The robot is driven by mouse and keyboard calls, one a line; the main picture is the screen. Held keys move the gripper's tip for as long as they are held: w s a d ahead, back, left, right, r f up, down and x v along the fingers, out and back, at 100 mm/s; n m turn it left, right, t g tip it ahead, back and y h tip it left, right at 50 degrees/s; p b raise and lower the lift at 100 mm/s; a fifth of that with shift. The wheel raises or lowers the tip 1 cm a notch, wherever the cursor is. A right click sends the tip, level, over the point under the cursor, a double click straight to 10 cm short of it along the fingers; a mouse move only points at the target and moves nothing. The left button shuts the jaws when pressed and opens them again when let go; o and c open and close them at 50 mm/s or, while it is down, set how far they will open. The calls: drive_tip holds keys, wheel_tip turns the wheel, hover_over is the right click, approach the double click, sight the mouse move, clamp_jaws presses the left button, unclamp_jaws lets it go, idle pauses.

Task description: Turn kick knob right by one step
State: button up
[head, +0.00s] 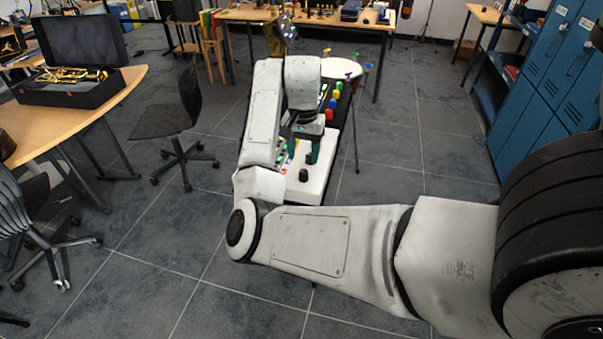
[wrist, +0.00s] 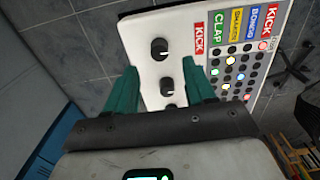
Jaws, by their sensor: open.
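A white drum-machine panel (wrist: 137,40) fills the upper middle of the wrist view; it also shows below my arm in the head view (head: 316,184). A column of black knobs stands on it: an upper knob (wrist: 160,48), a middle knob (wrist: 167,85) and a partly hidden lower one (wrist: 170,107). A red KICK label (wrist: 200,39) lies beside the upper knob. My gripper (wrist: 160,67) is open, its green fingers apart on either side of the knob column. The middle knob appears between them; the upper knob is just beyond the tips. Contact cannot be told.
Coloured labels and rows of lit buttons (wrist: 230,60) lie right of the knobs. In the head view, a drum (head: 328,67) stands behind the panel, blue lockers (head: 545,70) at right, a black chair (head: 175,115) and a desk (head: 85,112) at left. Floor is clear around the panel.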

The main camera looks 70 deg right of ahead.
sight(304, 172)
drive_tip(key=shift+f, duration=3.15)
clamp_jaws()
